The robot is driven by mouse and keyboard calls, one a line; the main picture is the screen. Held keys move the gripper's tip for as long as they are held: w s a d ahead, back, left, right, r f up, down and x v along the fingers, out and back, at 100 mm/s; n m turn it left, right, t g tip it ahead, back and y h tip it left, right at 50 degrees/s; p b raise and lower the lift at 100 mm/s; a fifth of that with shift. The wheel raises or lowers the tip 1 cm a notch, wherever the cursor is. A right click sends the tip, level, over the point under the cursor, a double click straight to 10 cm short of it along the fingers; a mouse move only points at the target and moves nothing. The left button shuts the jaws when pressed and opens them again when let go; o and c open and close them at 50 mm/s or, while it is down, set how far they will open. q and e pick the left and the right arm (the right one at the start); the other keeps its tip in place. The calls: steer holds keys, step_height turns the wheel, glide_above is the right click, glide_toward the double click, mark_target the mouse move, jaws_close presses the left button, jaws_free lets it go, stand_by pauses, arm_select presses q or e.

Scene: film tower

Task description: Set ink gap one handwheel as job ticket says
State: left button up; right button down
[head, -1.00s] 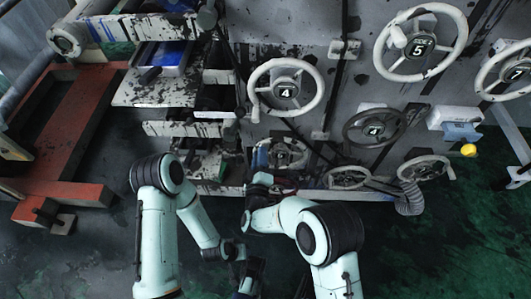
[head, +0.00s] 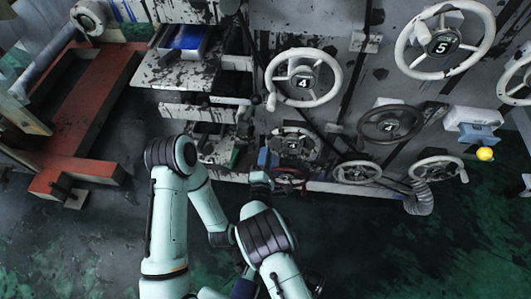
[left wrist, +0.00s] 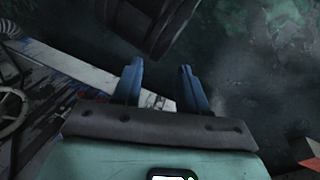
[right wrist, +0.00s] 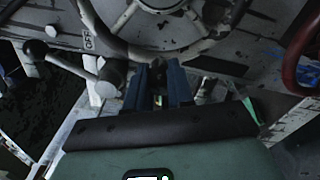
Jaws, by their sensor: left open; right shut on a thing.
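My right gripper (head: 263,162) is at the left rim of a grey lower handwheel (head: 293,146) marked 4. In the right wrist view its fingers (right wrist: 160,82) are shut on a small part at the lower rim of a handwheel (right wrist: 165,28); the part is mostly hidden, so I cannot tell whether it is the handle. No label names the ink gap one wheel. My left gripper (left wrist: 160,85) is open and empty over the dark floor. In the head view it is not clearly seen. I see no readable job ticket.
Other handwheels stand close by: a white one marked 4 (head: 303,78), a dark one (head: 390,125), a white one marked 5 (head: 445,42) and low ones (head: 357,173). A red lever wheel (right wrist: 303,58) is at the right wrist view's right. Dark floor (head: 370,245) is free in front.

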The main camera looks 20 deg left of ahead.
arm_select(q)
steer(key=shift+w+a+f+b, duration=0.3)
steer(key=shift+w+a+f, duration=0.1)
steer(key=shift+w, duration=0.2)
arm_select(e)
steer(key=shift+w+d+f+n, duration=0.1)
steer(key=shift+d+f+n, duration=0.2)
steer(key=shift+f+n, duration=0.5)
steer(key=shift+w+d+f+n, duration=0.1)
steer(key=shift+d+f+n, duration=0.2)
steer(key=shift+f+n, duration=0.5)
steer(key=shift+r, duration=0.2)
steer(key=c, duration=1)
jaws_free()
arm_select(q)
steer(key=shift+d, duration=0.1)
arm_select(e)
steer(key=shift+r, duration=0.1)
